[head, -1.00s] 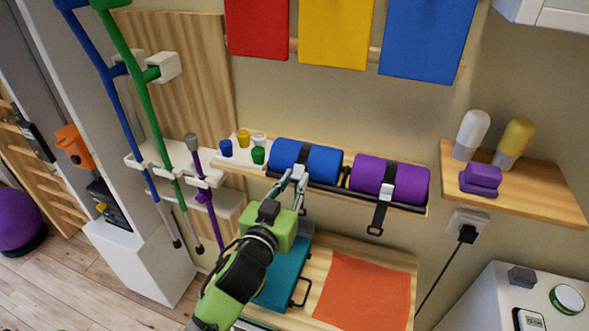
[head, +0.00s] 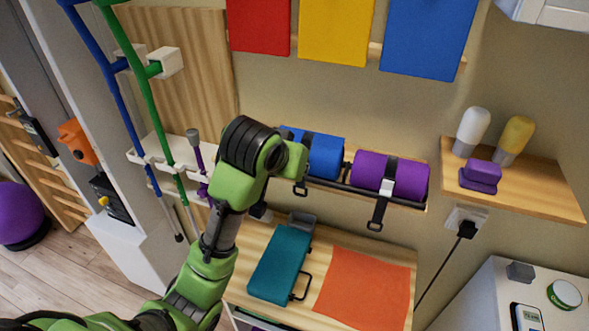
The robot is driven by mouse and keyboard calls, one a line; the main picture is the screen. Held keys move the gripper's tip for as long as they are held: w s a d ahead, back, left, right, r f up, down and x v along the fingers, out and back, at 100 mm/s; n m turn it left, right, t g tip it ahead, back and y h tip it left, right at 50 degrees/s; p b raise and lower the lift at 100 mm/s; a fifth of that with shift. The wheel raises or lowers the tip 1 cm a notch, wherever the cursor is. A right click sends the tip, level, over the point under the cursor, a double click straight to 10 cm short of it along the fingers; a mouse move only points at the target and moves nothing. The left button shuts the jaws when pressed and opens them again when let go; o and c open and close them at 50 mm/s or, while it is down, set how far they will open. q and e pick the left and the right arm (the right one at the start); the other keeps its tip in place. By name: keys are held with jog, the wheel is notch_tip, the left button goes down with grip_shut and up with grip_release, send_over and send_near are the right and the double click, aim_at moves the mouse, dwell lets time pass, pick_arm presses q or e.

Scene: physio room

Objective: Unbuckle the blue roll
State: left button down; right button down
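The blue roll (head: 326,157) lies on the wall rack, left of the purple roll (head: 398,178). My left arm covers its left part. A dark strap crosses the blue roll, and a black strap end (head: 300,189) hangs below it. The blue roll's buckle is hidden, so I cannot tell whether it is fastened. My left arm comes in from the lower left and bends in front of the rack; its gripper fingers do not show. My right gripper is out of view.
The purple roll has a dark strap, a pale buckle (head: 387,187) and a hanging strap end. Below, a wooden surface (head: 345,240) holds a teal block (head: 280,264) and an orange cloth (head: 364,290). Crutches stand left; a small shelf (head: 540,186) is at right.

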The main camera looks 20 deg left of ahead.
pick_arm(q)
jog(key=shift+g, duration=0.5)
jog(key=c, duration=2.1)
grip_release()
jog(key=shift+o, duration=1.1)
jog(key=shift+w, duration=0.2)
jog(key=shift+r, duration=0.1)
